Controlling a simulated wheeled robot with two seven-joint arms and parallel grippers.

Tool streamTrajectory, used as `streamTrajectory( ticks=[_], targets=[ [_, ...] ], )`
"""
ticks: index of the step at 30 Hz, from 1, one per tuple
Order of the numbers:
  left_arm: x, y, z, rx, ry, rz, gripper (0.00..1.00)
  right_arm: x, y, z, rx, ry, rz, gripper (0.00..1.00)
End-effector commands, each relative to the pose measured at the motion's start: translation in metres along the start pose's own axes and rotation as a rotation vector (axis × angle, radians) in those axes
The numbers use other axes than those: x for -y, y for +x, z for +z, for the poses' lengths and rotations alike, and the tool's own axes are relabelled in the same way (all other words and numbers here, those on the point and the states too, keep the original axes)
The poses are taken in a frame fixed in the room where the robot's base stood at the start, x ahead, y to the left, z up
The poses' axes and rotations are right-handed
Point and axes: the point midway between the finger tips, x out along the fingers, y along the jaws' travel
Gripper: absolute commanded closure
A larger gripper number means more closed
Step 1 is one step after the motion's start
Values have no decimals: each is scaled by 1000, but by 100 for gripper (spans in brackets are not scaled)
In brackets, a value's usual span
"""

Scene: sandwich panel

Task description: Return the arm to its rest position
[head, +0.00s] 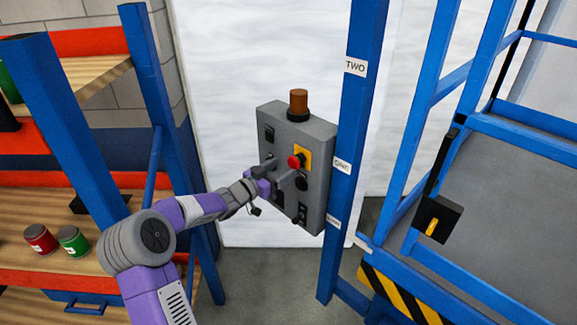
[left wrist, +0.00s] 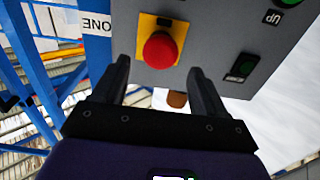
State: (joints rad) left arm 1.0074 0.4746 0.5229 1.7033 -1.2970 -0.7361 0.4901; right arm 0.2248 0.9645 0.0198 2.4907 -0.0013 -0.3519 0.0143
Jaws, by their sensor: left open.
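The grey control panel (head: 282,120) is fixed beside a blue post, with an amber beacon (head: 298,103) on top. A red mushroom button (head: 294,161) on a yellow plate sits on its face. My left gripper (head: 277,171) is in front of the panel, close to the red button. In the left wrist view my left gripper (left wrist: 160,66) is open and empty, its fingers pointing at the panel (left wrist: 212,42), with the red button (left wrist: 160,50) seen between the fingertips. I cannot tell whether a fingertip touches the panel. My right gripper is not in view.
The blue post (head: 357,120) with white labels stands right of the panel. A blue lift frame with a black and yellow striped edge (head: 395,295) is at right. Shelves at left hold a red can (head: 40,239) and a green can (head: 73,241) near my arm.

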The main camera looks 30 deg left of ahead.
Motion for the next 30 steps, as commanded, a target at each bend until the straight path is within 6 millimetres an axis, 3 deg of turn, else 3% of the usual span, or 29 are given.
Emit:
streamTrajectory(
  ticks=[6, 23, 26, 29, 30],
  targets=[
    [0, -20, 0, 0, 0, 0, 28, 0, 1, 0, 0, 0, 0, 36],
    [-1, -20, 2, 2, -4, 0, 28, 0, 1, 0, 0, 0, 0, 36],
    [-10, -14, 20, 22, -48, -1, 28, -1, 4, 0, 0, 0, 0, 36],
    [-33, -3, 63, 77, -146, -5, 28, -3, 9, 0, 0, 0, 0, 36],
    [-47, 2, 86, 113, -197, -8, 28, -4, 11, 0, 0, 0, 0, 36]
  ],
)
